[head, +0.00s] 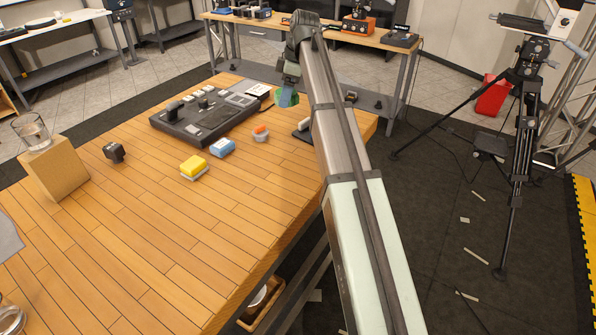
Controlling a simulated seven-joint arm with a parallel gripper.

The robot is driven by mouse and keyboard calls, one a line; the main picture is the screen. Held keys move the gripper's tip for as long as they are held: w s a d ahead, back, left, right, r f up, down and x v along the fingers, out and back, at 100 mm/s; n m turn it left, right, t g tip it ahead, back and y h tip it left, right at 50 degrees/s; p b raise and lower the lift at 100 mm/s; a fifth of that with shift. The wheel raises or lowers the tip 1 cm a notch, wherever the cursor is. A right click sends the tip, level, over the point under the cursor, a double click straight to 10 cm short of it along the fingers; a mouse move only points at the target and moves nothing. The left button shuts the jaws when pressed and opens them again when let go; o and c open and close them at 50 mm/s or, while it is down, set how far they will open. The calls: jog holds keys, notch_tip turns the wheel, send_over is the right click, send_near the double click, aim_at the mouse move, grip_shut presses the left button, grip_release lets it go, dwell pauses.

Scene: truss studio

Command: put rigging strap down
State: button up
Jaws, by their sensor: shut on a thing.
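My gripper (288,84) is at the end of my arm, above the far right part of the wooden table (150,240). It is shut on a small blue-green thing, which I take to be the rigging strap (287,98). The strap hangs just below the fingers and looks clear of the tabletop. It is small in this view, and the arm's end hides part of the fingers.
A glass (32,132) stands on a wooden block (55,170). The table's front middle is clear.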

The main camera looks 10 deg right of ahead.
jog(key=s+f+m, duration=0.3)
jog(key=s+f, duration=0.1)
jog(key=s, duration=1.2)
jog(key=m+t+h, duration=0.1)
jog(key=m, duration=0.2)
send_near(296, 172)
jog(key=shift+x, duration=3.1)
jog(key=shift+f, duration=0.1)
jog(key=o, duration=1.1)
jog(key=v, duration=1.2)
jog(key=shift+s, duration=0.1)
